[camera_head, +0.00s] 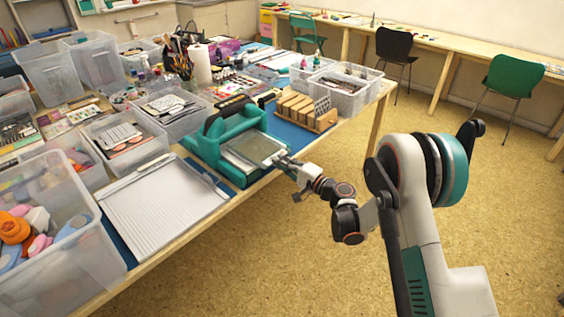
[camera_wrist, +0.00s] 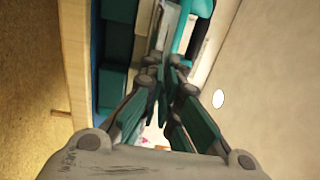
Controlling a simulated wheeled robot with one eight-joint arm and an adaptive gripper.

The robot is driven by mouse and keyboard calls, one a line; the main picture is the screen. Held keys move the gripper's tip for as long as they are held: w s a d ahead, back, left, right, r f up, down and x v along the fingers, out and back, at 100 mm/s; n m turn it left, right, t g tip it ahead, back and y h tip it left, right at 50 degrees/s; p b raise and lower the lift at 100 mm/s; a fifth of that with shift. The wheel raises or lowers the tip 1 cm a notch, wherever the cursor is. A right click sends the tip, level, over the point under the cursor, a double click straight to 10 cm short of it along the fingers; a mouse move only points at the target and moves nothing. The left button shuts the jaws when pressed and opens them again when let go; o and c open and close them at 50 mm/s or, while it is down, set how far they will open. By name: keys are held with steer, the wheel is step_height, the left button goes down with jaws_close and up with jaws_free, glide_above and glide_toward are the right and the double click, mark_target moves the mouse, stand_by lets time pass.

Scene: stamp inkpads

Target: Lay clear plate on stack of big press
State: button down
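The big press (camera_head: 215,137) is teal with a dark handle and stands near the table's front edge. A pale stack (camera_head: 236,161) lies on its front platform. The clear plate (camera_head: 262,147) shows as a thin grey-green sheet above the right part of that stack. My gripper (camera_head: 283,160) reaches in from the right to the plate's near right edge and appears shut on it. In the wrist view my gripper's fingers (camera_wrist: 163,88) are close together; the plate's edge between them is hard to make out. I cannot tell whether the plate touches the stack.
A grey trimmer board (camera_head: 160,208) lies left of the press. A wooden stamp rack (camera_head: 305,112) stands to its right on the blue mat. Clear bins (camera_head: 345,92) stand behind the rack. The floor in front of the table is clear.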

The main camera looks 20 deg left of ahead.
steer(key=shift+f, duration=0.25)
stand_by(0.4)
steer(key=c, duration=1.7)
jaws_free()
steer(key=shift+d, duration=0.15)
steer(key=shift+v, duration=2.35)
